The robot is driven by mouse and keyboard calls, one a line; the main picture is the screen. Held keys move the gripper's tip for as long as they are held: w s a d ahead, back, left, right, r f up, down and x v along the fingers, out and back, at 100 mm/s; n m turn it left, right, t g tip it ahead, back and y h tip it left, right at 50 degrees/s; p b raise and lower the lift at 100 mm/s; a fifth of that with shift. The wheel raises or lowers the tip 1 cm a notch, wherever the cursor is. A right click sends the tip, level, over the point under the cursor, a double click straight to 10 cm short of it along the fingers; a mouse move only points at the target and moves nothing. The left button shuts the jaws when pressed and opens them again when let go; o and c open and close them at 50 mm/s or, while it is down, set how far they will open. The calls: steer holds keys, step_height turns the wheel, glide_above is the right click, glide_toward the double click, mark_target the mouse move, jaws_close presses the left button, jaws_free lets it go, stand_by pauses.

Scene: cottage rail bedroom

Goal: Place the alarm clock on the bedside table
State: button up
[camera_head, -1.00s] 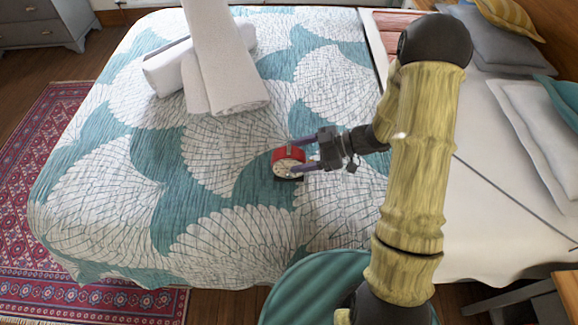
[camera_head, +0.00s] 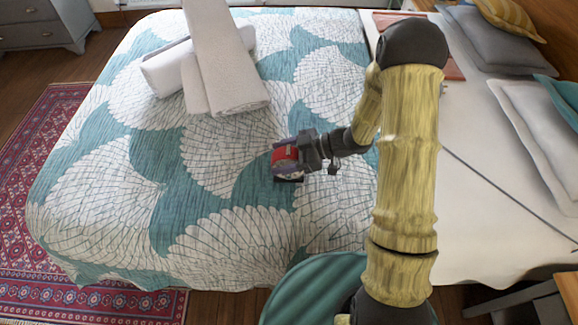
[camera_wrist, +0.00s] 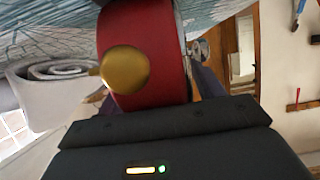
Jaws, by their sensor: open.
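The red alarm clock (camera_head: 285,154) is on the bed's patterned quilt, near the middle of the head view. My gripper (camera_head: 283,161) has its fingers around the clock's sides, with its palm close to the clock. The jaws are open. In the wrist view the clock's red body (camera_wrist: 155,40) and a round gold part (camera_wrist: 125,70) fill the space just beyond my palm. A purple finger (camera_wrist: 208,82) shows beside it. The clock's face is mostly hidden. A wooden furniture top (camera_head: 568,285) shows at the lower right edge; I cannot tell whether it is the bedside table.
Rolled white towels (camera_head: 215,60) lie on the quilt (camera_head: 110,190) at the back left. Pillows (camera_head: 540,120) lie on the right side of the bed. A teal round seat or cushion (camera_head: 300,290) is at the bottom. A patterned red rug (camera_head: 50,170) covers the left floor.

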jaws_close()
stand_by(0.4)
steer(key=shift+r, duration=0.1)
step_height(320, 180, up, 10)
steer(key=shift+f+p, duration=0.1)
steer(key=shift+p, duration=0.95)
